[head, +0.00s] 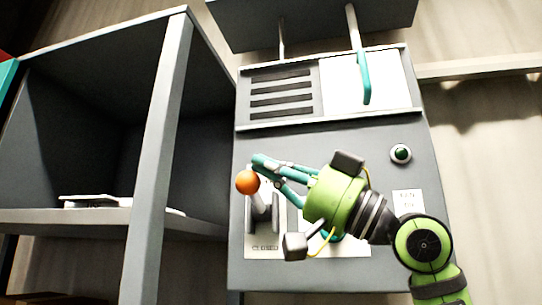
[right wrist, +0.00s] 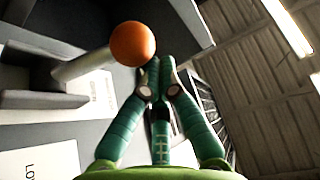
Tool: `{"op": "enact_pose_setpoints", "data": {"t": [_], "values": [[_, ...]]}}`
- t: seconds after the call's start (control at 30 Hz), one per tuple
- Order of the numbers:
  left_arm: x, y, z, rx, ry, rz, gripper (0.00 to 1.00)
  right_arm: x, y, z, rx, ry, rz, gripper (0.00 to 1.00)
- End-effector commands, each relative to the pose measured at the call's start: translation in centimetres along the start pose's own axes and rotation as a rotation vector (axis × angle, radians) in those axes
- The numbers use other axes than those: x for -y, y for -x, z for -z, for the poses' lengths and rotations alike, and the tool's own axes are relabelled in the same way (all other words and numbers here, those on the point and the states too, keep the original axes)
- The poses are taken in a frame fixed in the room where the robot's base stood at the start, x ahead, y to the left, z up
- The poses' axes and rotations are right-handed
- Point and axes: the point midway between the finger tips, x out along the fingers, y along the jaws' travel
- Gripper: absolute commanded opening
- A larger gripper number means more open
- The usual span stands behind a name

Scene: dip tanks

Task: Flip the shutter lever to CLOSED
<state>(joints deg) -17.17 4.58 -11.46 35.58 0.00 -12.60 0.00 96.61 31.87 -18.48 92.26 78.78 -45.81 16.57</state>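The shutter lever has an orange ball knob (head: 247,182) on a grey shaft (head: 261,207), standing out of a slotted plate on the grey panel. The plate's lower label (head: 265,247) partly reads "CLOSED"; its upper end is partly hidden by my gripper. The knob leans toward the upper end in the head view. My right gripper (head: 259,163) has its teal fingers together with nothing between them, the tips right beside the knob. In the right wrist view the knob (right wrist: 132,43) is just left of the fingertips (right wrist: 155,68); contact is unclear. My left gripper is out of view.
A green button (head: 401,153) sits at the panel's right. Above are a slotted vent (head: 280,92) and a white plate with a teal handle (head: 365,80). A grey open shelf frame (head: 160,130) stands close at the left. A second plate is partly behind my right gripper.

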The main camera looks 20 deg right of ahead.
Motion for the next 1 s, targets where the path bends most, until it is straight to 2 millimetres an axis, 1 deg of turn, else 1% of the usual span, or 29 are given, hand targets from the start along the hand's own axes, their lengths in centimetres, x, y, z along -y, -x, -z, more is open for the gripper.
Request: {"op": "enact_pose_setpoints", "data": {"t": [0.1, 0.33, 0.5, 0.7, 1.0], "values": [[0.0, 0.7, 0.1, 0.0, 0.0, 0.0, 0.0, 0.3, 0.4, -1.0, 0.004, 0.089, 0.056, 0.0], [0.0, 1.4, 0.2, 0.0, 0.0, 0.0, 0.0, 0.8, 1.5, -2.9, 0.003, 0.274, 0.167, 0.0], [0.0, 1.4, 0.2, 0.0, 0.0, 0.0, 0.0, 1.0, 2.4, -4.3, 0.001, 0.413, 0.249, 0.0], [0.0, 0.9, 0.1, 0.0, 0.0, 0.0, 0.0, 0.9, 3.3, -5.9, 0.001, 0.562, 0.336, 0.0], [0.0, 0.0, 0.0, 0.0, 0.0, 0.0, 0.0, 0.4, 4.3, -7.5, 0.002, 0.577, 0.339, 0.0]]}}
